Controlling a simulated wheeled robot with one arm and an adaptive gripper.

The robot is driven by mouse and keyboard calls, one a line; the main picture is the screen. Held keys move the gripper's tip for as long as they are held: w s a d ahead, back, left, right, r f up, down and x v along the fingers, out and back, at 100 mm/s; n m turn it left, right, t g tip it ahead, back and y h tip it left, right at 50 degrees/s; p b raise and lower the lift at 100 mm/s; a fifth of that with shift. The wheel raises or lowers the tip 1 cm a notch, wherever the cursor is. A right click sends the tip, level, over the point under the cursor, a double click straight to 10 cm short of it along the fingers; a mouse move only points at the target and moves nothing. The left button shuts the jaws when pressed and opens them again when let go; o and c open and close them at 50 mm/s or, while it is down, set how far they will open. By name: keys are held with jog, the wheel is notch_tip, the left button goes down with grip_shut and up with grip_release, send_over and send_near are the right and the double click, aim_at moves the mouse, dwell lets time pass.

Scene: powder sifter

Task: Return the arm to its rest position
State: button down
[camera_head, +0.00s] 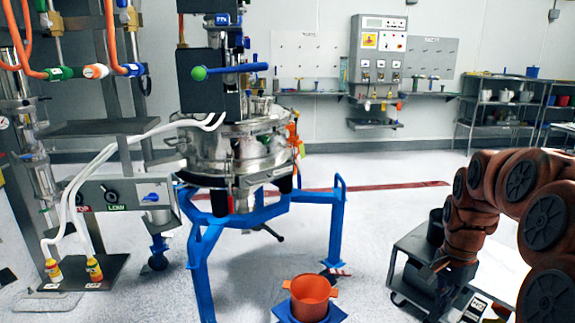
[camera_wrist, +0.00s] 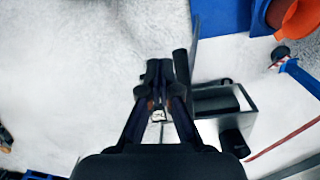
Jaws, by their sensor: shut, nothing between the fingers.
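My gripper (camera_wrist: 159,68) shows in the wrist view with its fingertips together and nothing between them. It points down over the pale floor. In the head view my reddish-brown arm comes in from the right edge and bends down. The gripper at its end (camera_head: 440,264) hangs in front of a low grey cart (camera_head: 408,247). I cannot tell from this view whether it touches the cart.
The cart carries dark cylindrical vessels (camera_head: 436,228). An orange pot (camera_head: 310,297) sits on a blue base, left of the cart. The steel sifter (camera_head: 235,150) stands on a blue frame (camera_head: 203,270).

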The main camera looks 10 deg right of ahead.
jog(key=s+a+n+g, duration=0.1)
jog(key=s+a+n, duration=0.8)
jog(key=a, duration=0.6)
jog(key=s+a+f+n+g, duration=0.1)
jog(key=s+a+f+n, duration=0.15)
jog(key=s, duration=0.45)
jog(key=s+a+f+n+g, duration=0.1)
jog(key=s+a+n, duration=0.1)
jog(key=s+a, duration=0.35)
notch_tip(320, 180, up, 19)
jog(key=s+d+t+p, duration=0.1)
jog(key=p, duration=1.5)
jog(key=shift+f+t+p, duration=0.2)
jog(key=shift+t+p, duration=0.1)
jog(key=shift+p, duration=0.1)
